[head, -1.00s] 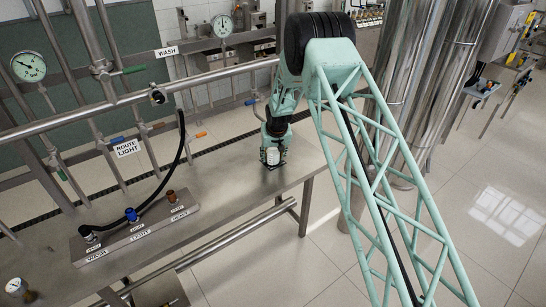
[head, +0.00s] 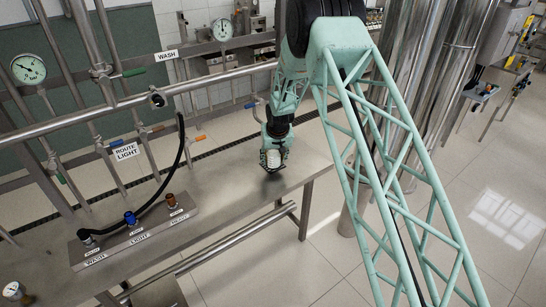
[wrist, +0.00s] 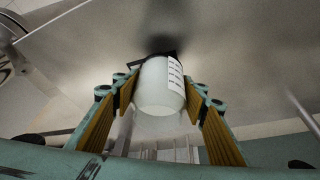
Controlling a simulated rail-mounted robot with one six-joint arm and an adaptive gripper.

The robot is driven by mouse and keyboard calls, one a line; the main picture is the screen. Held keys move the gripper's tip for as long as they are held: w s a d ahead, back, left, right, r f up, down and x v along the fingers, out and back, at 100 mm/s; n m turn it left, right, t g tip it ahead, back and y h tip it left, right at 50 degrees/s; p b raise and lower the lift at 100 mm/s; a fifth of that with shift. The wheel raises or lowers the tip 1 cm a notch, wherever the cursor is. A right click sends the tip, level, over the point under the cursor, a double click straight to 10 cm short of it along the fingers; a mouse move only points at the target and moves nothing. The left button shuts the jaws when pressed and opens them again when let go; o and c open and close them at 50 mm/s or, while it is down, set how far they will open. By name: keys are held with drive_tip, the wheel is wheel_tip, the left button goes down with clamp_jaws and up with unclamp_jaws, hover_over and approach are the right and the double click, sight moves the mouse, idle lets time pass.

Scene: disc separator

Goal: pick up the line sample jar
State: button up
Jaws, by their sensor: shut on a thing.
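The line sample jar (wrist: 160,85) is a white jar with a dark cap and a marked label on its side. In the wrist view it sits between the yellow-padded fingers of my gripper (wrist: 163,105), which is shut on it. In the head view the jar (head: 273,159) shows as a small white shape in my gripper (head: 273,163), above the far right end of the steel bench (head: 225,200). A dark shadow lies on the bench below, and the jar appears clear of the surface.
A manifold block (head: 137,230) with WASH, LIGHT and HEAVY ports stands on the bench at left, with a black hose (head: 165,185) arching from it. Pipes with valves and a gauge (head: 28,69) run behind. The bench is bare between block and gripper.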

drive_tip(key=s, duration=0.3)
drive_tip(key=s+d+b, duration=0.1)
drive_tip(key=s, duration=0.2)
drive_tip(key=s+b, duration=0.1)
drive_tip(key=s, duration=0.2)
drive_tip(key=shift+s+d+r, duration=0.25)
drive_tip(key=shift+d+r, duration=0.1)
drive_tip(key=shift+s+d+r+b, duration=0.1)
drive_tip(key=shift+s+b, duration=0.2)
drive_tip(key=shift+s, duration=0.25)
drive_tip(key=shift+s+d+r+b, duration=0.1)
drive_tip(key=shift+s+b, duration=0.15)
drive_tip(key=shift+s, duration=0.25)
drive_tip(key=shift+d, duration=0.1)
drive_tip(key=s+d+r+m+b, duration=0.1)
drive_tip(key=s+d+r, duration=0.1)
drive_tip(key=s+d, duration=0.3)
drive_tip(key=s+d+r+m+b, duration=0.1)
drive_tip(key=s+d, duration=0.4)
drive_tip(key=d, duration=0.7)
drive_tip(key=s+d+r+h+b, duration=0.1)
drive_tip(key=s+d+r, duration=0.2)
drive_tip(key=d, duration=0.6)
drive_tip(key=shift+s+d+m+b, duration=0.3)
drive_tip(key=shift+s+m, duration=0.1)
drive_tip(key=shift+s, duration=0.5)
drive_tip(key=shift+a, duration=0.15)
